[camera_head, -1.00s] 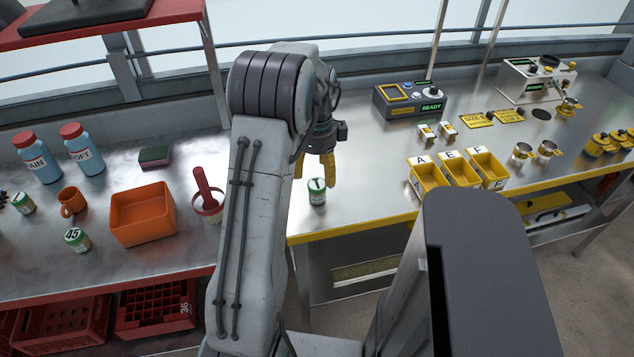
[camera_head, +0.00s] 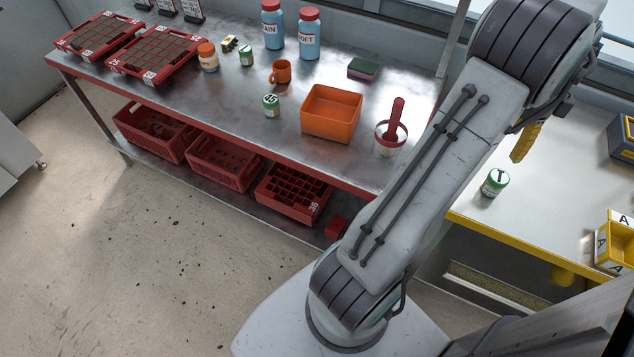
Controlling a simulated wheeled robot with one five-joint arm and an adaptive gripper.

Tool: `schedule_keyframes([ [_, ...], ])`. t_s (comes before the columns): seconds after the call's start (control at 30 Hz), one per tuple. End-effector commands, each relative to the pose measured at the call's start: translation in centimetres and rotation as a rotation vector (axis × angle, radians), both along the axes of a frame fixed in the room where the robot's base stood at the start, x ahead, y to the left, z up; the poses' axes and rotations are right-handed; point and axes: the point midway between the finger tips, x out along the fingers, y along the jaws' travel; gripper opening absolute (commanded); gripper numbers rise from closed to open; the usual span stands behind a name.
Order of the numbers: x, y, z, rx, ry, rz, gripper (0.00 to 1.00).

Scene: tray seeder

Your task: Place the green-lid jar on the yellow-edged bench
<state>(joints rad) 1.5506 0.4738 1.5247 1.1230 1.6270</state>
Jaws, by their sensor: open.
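A small white jar with a green lid marked with a dark character (camera_head: 495,182) stands upright on the yellow-edged bench (camera_head: 545,205), near its left end. My gripper (camera_head: 520,150) is above and to the right of this jar in the picture, clear of it. A yellow finger shows; the rest is partly hidden behind my arm. It is open, with nothing seen in it. Two other green-lid jars stand on the red-edged bench: one marked 45 (camera_head: 271,105) and one farther back (camera_head: 246,56).
The red-edged bench (camera_head: 225,100) also holds an orange bin (camera_head: 331,115), an orange mug (camera_head: 281,72), blue bottles (camera_head: 309,38), a pot with a red scoop (camera_head: 391,140) and seed trays (camera_head: 155,55). Yellow bins (camera_head: 615,245) stand at the right. Open floor lies at the left.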

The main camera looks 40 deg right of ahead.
Motion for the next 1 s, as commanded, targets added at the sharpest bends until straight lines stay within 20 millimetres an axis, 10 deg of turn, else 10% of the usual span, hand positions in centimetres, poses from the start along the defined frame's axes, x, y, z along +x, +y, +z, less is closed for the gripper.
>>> schedule_keyframes([
  [0.3,15.9,11.2,4.9,-0.089,0.006,0.898,0.66],
  [0.5,21.3,21.8,6.5,-0.159,0.013,1.527,0.66],
  [0.8,21.3,36.1,6.5,-0.3,0.023,2.42,0.66],
  [1.0,18.9,41.5,5.5,-0.394,0.031,2.849,0.66],
])
